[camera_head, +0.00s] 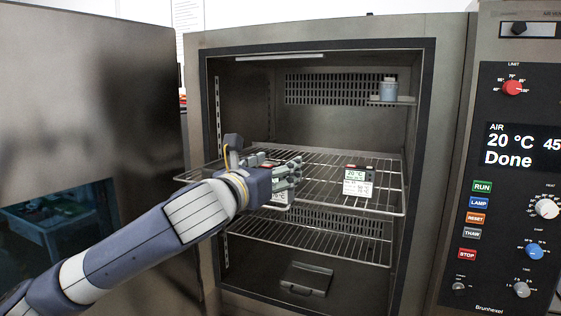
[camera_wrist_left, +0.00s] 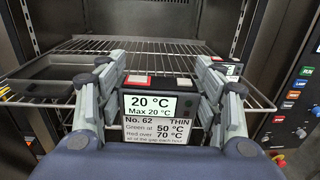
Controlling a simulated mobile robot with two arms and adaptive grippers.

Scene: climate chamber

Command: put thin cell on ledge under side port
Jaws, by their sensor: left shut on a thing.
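The thin cell (camera_wrist_left: 152,122) is a dark block with a red and a white patch on top. Its front reads 20 °C, No. 62, THIN. My left gripper (camera_wrist_left: 160,82) is shut on it, with a finger at each side. In the head view the left gripper (camera_head: 287,178) is at the front of the upper wire shelf and hides most of the cell (camera_head: 278,197). A small ledge (camera_head: 406,100) juts out high at the chamber's right side, with a pale blue jar (camera_head: 388,89) on it. I cannot make out the side port. My right gripper is not in view.
Another labelled cell (camera_head: 358,182) stands on the right part of the upper wire shelf (camera_head: 330,203). A dark tray (camera_wrist_left: 38,82) lies at left in the wrist view. A lower wire shelf (camera_head: 310,243) is bare. The open door (camera_head: 90,120) is left, the control panel (camera_head: 515,230) right.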

